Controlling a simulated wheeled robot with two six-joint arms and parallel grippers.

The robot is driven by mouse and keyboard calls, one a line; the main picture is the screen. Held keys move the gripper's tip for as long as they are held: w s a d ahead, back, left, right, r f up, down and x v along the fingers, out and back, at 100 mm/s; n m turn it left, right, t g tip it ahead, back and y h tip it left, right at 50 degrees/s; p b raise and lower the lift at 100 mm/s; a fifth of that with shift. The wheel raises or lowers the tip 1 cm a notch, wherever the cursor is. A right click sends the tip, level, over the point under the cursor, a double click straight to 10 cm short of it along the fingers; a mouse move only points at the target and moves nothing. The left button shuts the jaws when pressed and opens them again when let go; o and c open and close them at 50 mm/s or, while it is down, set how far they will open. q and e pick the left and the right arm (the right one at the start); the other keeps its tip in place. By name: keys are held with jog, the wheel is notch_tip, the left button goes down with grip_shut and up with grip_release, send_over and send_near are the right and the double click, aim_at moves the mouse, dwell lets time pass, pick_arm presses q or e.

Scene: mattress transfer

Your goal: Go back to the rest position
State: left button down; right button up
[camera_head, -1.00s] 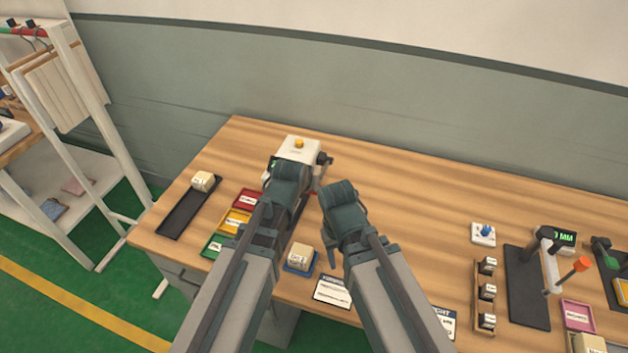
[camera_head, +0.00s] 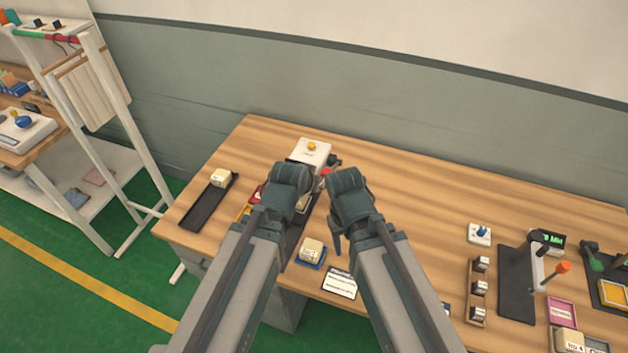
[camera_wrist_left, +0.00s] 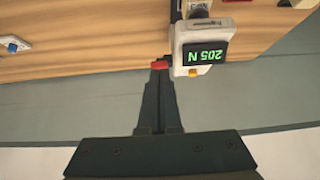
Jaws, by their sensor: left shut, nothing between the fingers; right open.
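My left gripper (camera_wrist_left: 160,80) is shut and empty in the left wrist view. Its tips point at a red knob (camera_wrist_left: 160,65) beside a white force tester (camera_wrist_left: 193,48) whose display reads 205 N; I cannot tell whether they touch. In the head view my left wrist hides its fingers, in front of the white tester (camera_head: 311,150). My right gripper (camera_head: 337,243) is open and empty, close beside the left one, over the table. One dark finger shows pointing down.
The wooden table (camera_head: 420,210) holds a black tray (camera_head: 205,208) with a cube, a blue tray with a cube (camera_head: 312,249), a label card (camera_head: 340,284) and a gauge stand (camera_head: 545,250) at right. A white rack (camera_head: 125,140) stands left, over green floor.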

dwell(0.3)
pick_arm(q)
jog(key=s+a+f+g+y+b, duration=0.1)
jog(key=s+f+g, duration=0.3)
jog(key=s, duration=0.4)
jog(key=s+a+f+g+y+b, duration=0.1)
jog(key=s+f+g+y+b, duration=0.1)
jog(key=s+f+g, duration=0.2)
jog(key=s, duration=0.3)
jog(key=shift+s+a+f+y, duration=0.15)
jog(key=shift+s+a+y, duration=0.2)
jog(key=shift+a+y, duration=0.05)
dwell(0.9)
